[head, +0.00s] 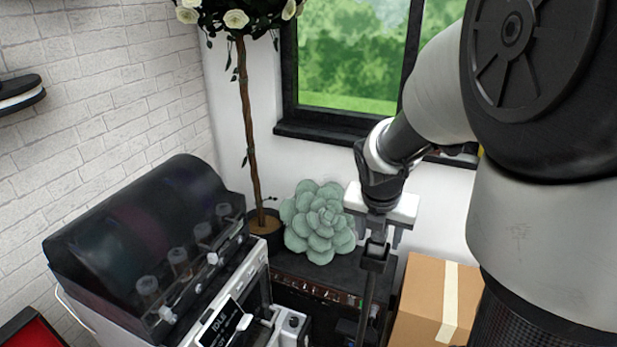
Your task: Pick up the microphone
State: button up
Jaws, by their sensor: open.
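My gripper (378,232) is in the middle right of the head view, pointing down. Its white hand has a finger on each side, and the jaws are open. A slim dark upright thing (374,262), which looks like the microphone on its stand, rises below the hand. Its top shows between the two fingers, with a gap visible on either side. The hand hides part of its top, and I cannot tell exactly where the microphone ends and the stand begins.
A green succulent (319,222) sits close left of my gripper, on a dark amplifier-like box (300,268). A cardboard box (420,292) stands at right. A machine with a dark lid (150,235) fills the lower left. A potted flowering tree (248,130) and a window (345,60) are behind.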

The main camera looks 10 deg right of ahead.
jog(key=shift+c, duration=0.3)
grip_shut()
